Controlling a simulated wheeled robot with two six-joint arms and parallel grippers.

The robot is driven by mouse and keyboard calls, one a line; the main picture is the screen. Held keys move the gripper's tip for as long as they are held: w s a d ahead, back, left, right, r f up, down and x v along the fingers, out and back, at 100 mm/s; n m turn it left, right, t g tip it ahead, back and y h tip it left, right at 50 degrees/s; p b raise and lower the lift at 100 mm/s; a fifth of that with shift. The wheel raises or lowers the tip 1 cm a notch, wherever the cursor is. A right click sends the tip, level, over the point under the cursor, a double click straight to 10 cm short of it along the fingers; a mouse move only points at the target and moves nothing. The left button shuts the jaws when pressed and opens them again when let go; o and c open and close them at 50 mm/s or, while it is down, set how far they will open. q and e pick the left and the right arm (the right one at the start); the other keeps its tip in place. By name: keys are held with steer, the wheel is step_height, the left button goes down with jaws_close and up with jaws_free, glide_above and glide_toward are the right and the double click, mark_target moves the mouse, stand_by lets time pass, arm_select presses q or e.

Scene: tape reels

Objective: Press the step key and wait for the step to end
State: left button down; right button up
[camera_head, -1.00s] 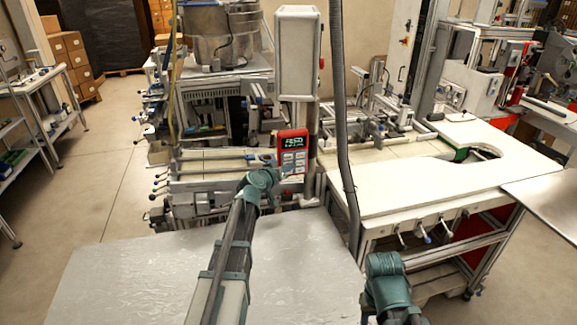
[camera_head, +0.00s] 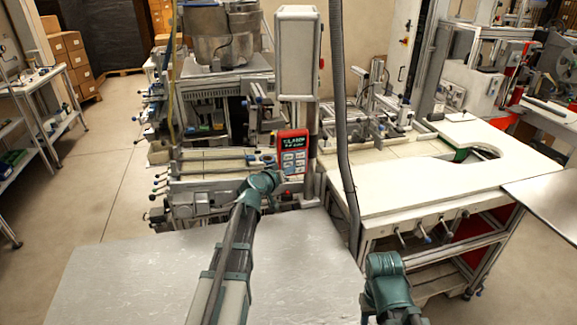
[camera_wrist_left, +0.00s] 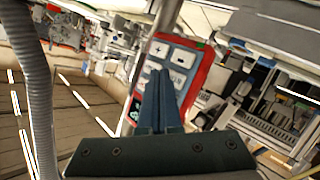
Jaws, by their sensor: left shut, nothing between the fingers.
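A red control panel (camera_head: 293,150) with a dark display and pale keys is on the machine in front of me. In the head view its display shows lit green text, too small to read surely. In the left wrist view the panel (camera_wrist_left: 170,75) appears tilted, with plus and minus keys near its top. My right gripper is out of view.
A grey hose (camera_head: 343,140) hangs just right of the panel. A white worktop (camera_head: 420,190) extends to the right. A bare grey metal surface (camera_head: 130,275) lies below my left arm. Open floor (camera_head: 110,160) is on the left.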

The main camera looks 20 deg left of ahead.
arm_select(q)
steer(key=s+d, duration=0.2)
steer(key=s, duration=0.2)
steer(key=shift+s+d, duration=0.1)
steer(key=shift+d, duration=0.3)
stand_by(0.7)
steer(key=s+d+f+m+g+h, duration=0.1)
steer(key=s+d+f+m+g, duration=0.25)
steer(key=s+d+f, duration=0.5)
steer(key=s+d+f+m+g+h, duration=0.1)
steer(key=s+d+f+m+g, duration=0.15)
steer(key=s+d+g, duration=0.6)
steer(key=s+d+f+g+y, duration=0.1)
steer(key=s+f+y, duration=0.1)
steer(key=s, duration=0.5)
steer(key=s+d+f+m+g+y, duration=0.1)
steer(key=s+d+f+y, duration=0.1)
steer(key=s, duration=0.5)
steer(key=shift+s+f+g+y, duration=0.2)
steer(key=shift+s+g+y, duration=0.2)
steer(key=shift+y, duration=0.4)
